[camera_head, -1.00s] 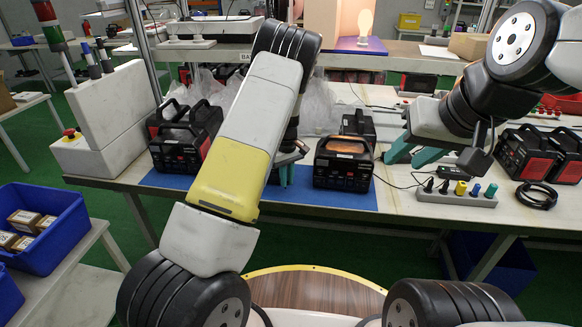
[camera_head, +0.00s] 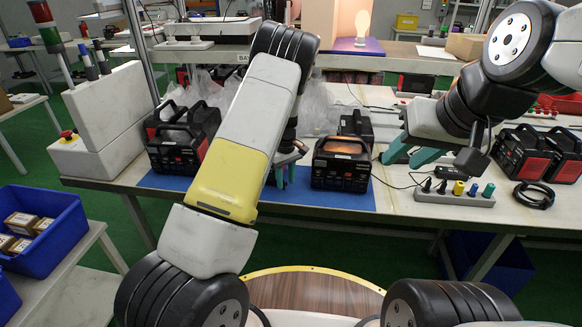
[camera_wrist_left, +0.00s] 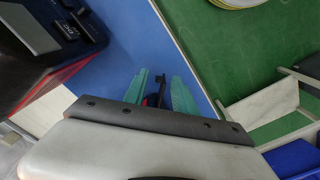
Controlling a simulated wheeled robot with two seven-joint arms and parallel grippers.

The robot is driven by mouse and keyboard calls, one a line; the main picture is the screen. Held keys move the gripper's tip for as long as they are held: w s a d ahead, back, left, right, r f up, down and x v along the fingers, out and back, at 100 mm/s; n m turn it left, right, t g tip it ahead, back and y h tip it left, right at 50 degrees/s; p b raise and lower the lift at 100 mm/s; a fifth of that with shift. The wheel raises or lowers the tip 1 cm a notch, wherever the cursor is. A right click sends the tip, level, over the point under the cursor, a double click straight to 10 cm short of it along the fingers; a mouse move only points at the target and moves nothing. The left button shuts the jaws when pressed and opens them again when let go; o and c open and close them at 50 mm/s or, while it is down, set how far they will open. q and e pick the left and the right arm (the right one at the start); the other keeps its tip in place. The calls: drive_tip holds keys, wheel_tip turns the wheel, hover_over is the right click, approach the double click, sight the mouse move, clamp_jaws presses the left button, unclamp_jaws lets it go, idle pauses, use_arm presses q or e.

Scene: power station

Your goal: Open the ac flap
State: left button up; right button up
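A black power station (camera_head: 341,178) stands on the blue mat (camera_head: 222,190) at the middle of the workbench. I cannot make out the ac flap on it. My left gripper (camera_head: 284,173) is just left of this power station, low over the mat and partly hidden by my arm. In the left wrist view, my left gripper's teal fingers (camera_wrist_left: 162,93) are apart. A thin dark piece shows between them; I cannot tell what it is. A black unit with red edges (camera_wrist_left: 52,38) is at the upper left there. My right gripper (camera_head: 408,154) is open and empty, right of the power station.
Black and red power stations (camera_head: 180,145) stand at the mat's left, and more (camera_head: 527,154) at the bench's right. A grey strip with coloured plugs (camera_head: 455,193) and a black cable coil (camera_head: 534,195) lie on the right. A blue crate (camera_head: 50,250) is at the lower left.

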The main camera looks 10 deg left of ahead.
use_arm(q)
drive_tip(key=shift+r, duration=3.9)
drive_tip(key=shift+r, duration=0.2)
drive_tip(key=s+a+r+m+t+h, duration=0.1)
drive_tip(key=s+r+m+h, duration=0.1)
drive_tip(key=s+r, duration=0.7)
drive_tip(key=s+a+r+m+t+h, duration=0.15)
drive_tip(key=s+r, duration=0.45)
drive_tip(key=r, duration=0.6)
drive_tip(key=s+r+m+t, duration=0.2)
drive_tip(key=s, duration=0.7)
drive_tip(key=s+r+m+t+y, duration=0.1)
drive_tip(key=s+r+m, duration=0.2)
drive_tip(key=s, duration=0.6)
drive_tip(key=shift+s+a+t, duration=0.35)
drive_tip(key=shift+s+a, duration=0.05)
